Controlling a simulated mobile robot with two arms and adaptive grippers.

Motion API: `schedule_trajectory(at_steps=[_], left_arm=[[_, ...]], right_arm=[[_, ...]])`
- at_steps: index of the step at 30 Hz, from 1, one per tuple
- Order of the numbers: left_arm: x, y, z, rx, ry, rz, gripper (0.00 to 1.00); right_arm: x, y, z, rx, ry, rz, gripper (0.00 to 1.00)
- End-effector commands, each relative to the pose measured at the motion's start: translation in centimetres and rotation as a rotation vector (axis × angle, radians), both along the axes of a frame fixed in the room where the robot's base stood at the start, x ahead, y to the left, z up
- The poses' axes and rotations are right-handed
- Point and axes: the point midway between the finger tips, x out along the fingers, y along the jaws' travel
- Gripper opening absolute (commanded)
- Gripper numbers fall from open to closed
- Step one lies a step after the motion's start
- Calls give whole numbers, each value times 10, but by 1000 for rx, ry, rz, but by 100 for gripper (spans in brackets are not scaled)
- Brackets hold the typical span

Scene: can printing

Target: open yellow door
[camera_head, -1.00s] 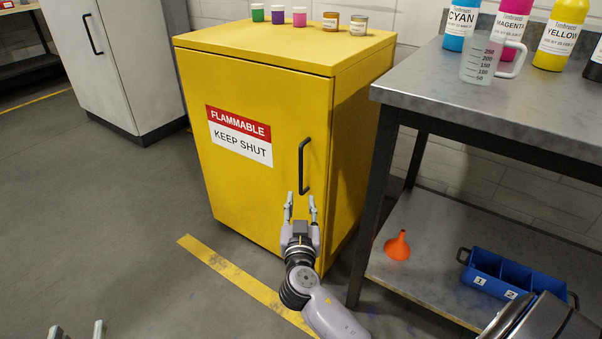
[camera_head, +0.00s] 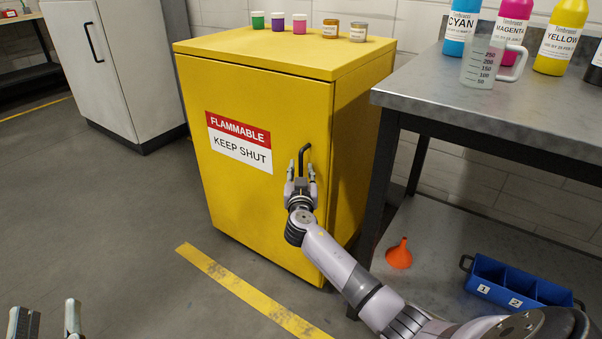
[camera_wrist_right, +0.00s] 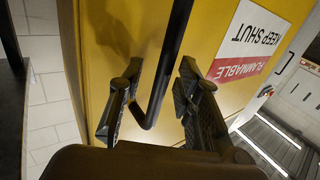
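The yellow cabinet (camera_head: 250,220) stands on the floor with its door closed. A red and white sign is on the door. The black door handle (camera_head: 304,158) is a vertical bar near the door's right edge. My right gripper (camera_head: 302,168) is at the handle's lower part. In the right wrist view, its fingers (camera_wrist_right: 155,95) are open, one on each side of the handle (camera_wrist_right: 166,70), with gaps beside it. My left gripper (camera_head: 44,318) is at the bottom left of the head view, its fingers apart and empty, far from the cabinet.
A metal table (camera_head: 470,105) stands close to the cabinet's right, with ink bottles and a measuring jug on top. Its lower shelf holds an orange funnel (camera_head: 399,254) and a blue bin (camera_head: 515,284). Small jars stand on the cabinet. The floor before the door is clear.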

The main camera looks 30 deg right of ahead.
Motion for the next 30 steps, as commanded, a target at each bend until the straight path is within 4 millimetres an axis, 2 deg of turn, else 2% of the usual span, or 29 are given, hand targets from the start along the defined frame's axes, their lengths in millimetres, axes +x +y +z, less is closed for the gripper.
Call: schedule_trajectory(at_steps=[8, 22, 30], left_arm=[[0, 0, 1, -2, -8, 0, 40], [0, 0, 1, -2, -6, 0, 40], [0, 0, 1, -2, -6, 0, 40]], right_arm=[[1, -1, 0, 0, 0, 1, 31], [1, 0, 0, 1, 1, 0, 1], [1, 0, 0, 1, 1, 0, 0]])
